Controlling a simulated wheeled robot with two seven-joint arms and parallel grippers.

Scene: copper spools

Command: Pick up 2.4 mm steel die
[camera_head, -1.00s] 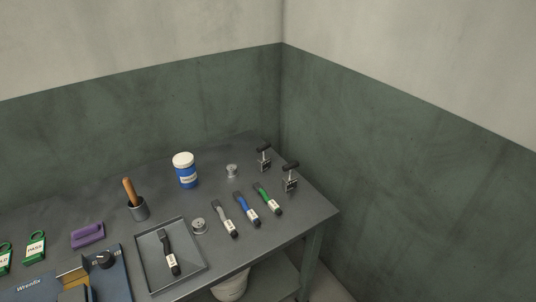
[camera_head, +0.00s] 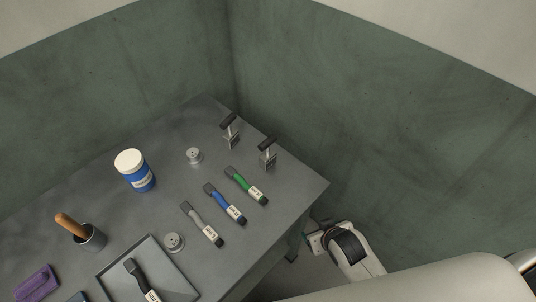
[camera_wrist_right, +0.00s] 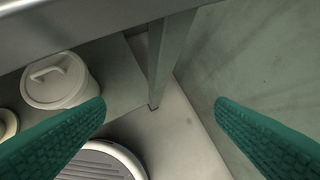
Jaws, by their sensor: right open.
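Two small round steel pieces sit on the grey table. One steel piece (camera_head: 193,156) is behind the coloured tools, and the other steel piece (camera_head: 174,242) is beside the tray. No size marking is readable, so I cannot tell which is the 2.4 mm steel die. My right gripper (camera_head: 314,238) is beyond the table's right edge, low and apart from both pieces. In the right wrist view its teal fingers (camera_wrist_right: 160,120) are wide apart with nothing between them. My left gripper is out of view.
Grey (camera_head: 202,224), blue (camera_head: 225,204) and green (camera_head: 246,186) labelled tools lie in a row. Two black-handled metal pieces (camera_head: 231,133) (camera_head: 268,154) stand near the back right edge. A blue jar (camera_head: 135,171) and a tray (camera_head: 120,279) are left. A table leg (camera_wrist_right: 168,60) stands ahead of my right gripper.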

